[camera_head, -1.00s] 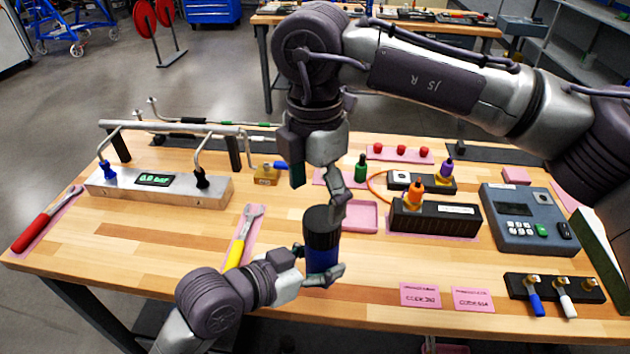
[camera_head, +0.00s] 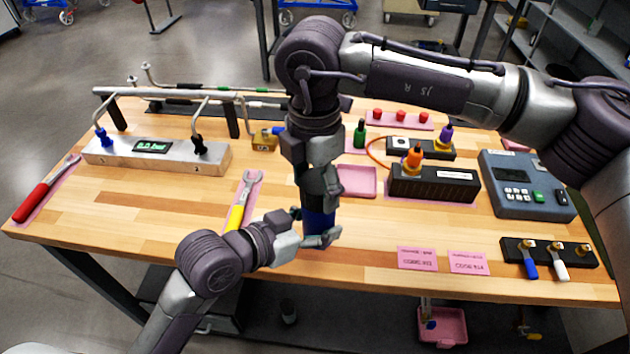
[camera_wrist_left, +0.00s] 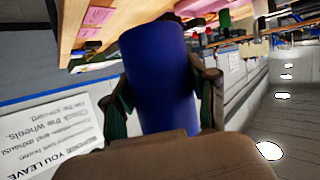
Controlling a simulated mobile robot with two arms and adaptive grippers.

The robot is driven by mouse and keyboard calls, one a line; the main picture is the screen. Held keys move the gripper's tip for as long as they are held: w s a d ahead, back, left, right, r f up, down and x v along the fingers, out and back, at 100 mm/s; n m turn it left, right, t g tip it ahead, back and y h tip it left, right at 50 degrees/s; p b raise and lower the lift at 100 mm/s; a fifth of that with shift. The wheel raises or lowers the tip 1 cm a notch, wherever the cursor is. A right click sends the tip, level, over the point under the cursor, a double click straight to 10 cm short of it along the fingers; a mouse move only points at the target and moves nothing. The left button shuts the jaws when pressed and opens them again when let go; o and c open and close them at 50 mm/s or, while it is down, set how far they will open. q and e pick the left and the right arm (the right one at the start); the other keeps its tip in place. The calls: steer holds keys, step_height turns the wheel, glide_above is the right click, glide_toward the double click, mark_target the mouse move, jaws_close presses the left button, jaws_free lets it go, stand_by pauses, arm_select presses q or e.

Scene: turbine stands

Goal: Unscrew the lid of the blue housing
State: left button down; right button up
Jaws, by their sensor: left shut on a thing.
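The blue housing (camera_head: 319,222) stands upright near the front of the wooden table, and it also fills the middle of the left wrist view (camera_wrist_left: 160,80). My left gripper (camera_head: 314,231) is shut around the housing's body from the left, with a finger on each side in the left wrist view (camera_wrist_left: 163,100). My right gripper (camera_head: 318,196) points straight down at the top of the housing. Its fingers are at the height of the black lid and hide it in the head view. I cannot tell whether they are closed on the lid.
A yellow-handled wrench (camera_head: 240,205) lies left of the housing. An empty pink tray (camera_head: 357,181) and a black box with an orange-topped part (camera_head: 435,185) are to the right. Pink code cards (camera_head: 417,258) lie near the front edge. The wood between the wrenches is clear.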

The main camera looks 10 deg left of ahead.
steer(key=shift+w+a, duration=0.15)
steer(key=c, duration=0.4)
steer(key=n, duration=0.4)
steer(key=shift+n, duration=0.4)
steer(key=n, duration=0.9)
steer(key=shift+d, duration=0.25)
steer(key=n, duration=0.7)
steer(key=shift+d, duration=0.1)
steer(key=n, duration=0.4)
steer(key=shift+n, duration=0.4)
steer(key=n, duration=0.6)
steer(key=shift+w+d+n, duration=0.1)
steer(key=shift+w+n, duration=0.05)
steer(key=shift+n, duration=0.25)
steer(key=n, duration=0.4)
steer(key=shift+w, duration=0.1)
steer(key=n, duration=0.6)
steer(key=shift+w+r, duration=0.1)
steer(key=shift+w, duration=0.05)
